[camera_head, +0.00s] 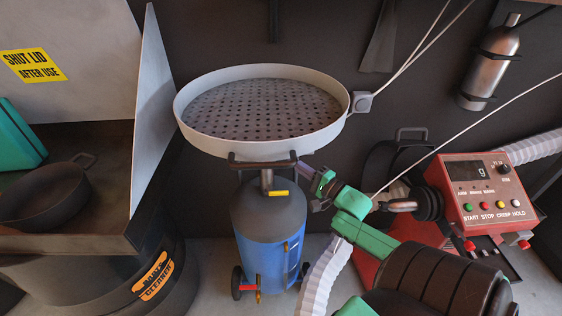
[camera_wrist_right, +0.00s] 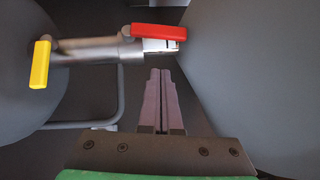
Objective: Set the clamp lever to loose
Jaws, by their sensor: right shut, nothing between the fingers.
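In the right wrist view a red lever (camera_wrist_right: 158,31), which looks like the clamp lever, lies across a metal tube (camera_wrist_right: 100,53) beside a small white mark. A yellow lever (camera_wrist_right: 40,65) sits further along the tube; it also shows in the head view (camera_head: 278,193) under the round pan. The red lever cannot be made out in the head view. My right gripper (camera_wrist_right: 160,75) is shut and empty, its fingertips close to the red lever and apart from it in the picture. In the head view the right gripper (camera_head: 318,188) is beside the tube, below the pan's rim. My left gripper is not in view.
The perforated pan (camera_head: 262,108) stands above the blue wheeled tank (camera_head: 270,245). A red control box (camera_head: 488,190) with buttons is at the right. A parts cleaner with an upright panel (camera_head: 150,110) stands at the left. A thin cable (camera_head: 450,140) crosses above my right arm.

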